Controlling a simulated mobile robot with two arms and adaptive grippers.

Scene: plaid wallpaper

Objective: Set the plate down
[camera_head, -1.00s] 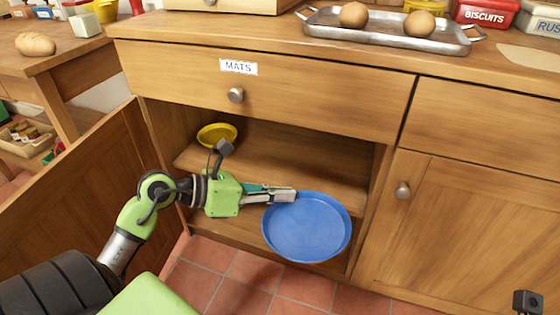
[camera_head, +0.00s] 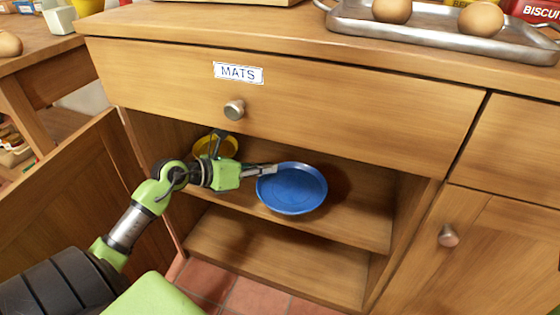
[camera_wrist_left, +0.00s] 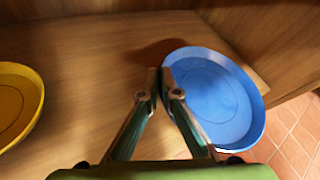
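The blue plate (camera_head: 293,188) is inside the open cupboard, at the level of the upper shelf (camera_head: 350,215). My left gripper (camera_head: 262,169) is shut on the plate's left rim. My right gripper is in neither current view.
A yellow dish (camera_head: 215,146) stands on the shelf at left, partly behind my arm, and shows in the wrist view (camera_wrist_left: 15,105). The open door (camera_head: 70,190) is at left. A drawer labelled MATS (camera_head: 238,73) is above. The shelf's right part is clear.

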